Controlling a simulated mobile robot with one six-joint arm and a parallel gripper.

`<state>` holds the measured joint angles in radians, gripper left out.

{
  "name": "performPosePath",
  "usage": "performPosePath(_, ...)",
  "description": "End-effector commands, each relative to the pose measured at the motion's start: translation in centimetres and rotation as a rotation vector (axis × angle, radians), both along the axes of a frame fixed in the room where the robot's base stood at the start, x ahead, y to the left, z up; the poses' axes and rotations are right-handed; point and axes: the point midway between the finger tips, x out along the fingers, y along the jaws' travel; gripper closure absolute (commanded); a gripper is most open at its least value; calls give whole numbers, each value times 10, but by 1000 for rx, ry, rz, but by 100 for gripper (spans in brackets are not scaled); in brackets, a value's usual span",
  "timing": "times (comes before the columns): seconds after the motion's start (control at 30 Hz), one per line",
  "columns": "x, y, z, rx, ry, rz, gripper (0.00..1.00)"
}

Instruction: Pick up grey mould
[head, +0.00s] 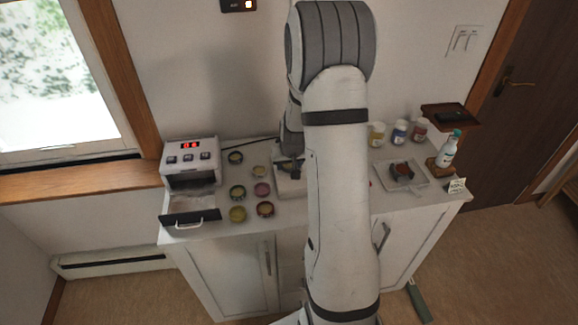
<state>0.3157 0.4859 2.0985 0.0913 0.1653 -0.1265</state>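Several small round moulds stand in a loose cluster on the left half of the white counter. My gripper (290,166) points down just right of the cluster, over a pale, flat item (287,188). My arm partly hides it, and its fingers are too small to read.
A white oven-like box (190,155) with an open drawer (192,217) stands at the left. A white tray (421,182) with a dark item, several jars (400,131), a bottle (447,152) and a wooden stand (450,117) are at the right.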

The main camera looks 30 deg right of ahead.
Motion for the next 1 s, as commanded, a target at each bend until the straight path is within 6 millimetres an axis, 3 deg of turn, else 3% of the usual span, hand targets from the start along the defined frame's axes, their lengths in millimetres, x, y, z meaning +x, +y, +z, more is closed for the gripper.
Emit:
performPosePath(0.3,0,0,0,0,0,0,79)
performPosePath(0.63,1,1,6,0,-2,1,80)
performPosePath(0.9,1,1,35,-2,-5,1,80)
performPosePath(1.0,-19,6,34,1,0,1,80)
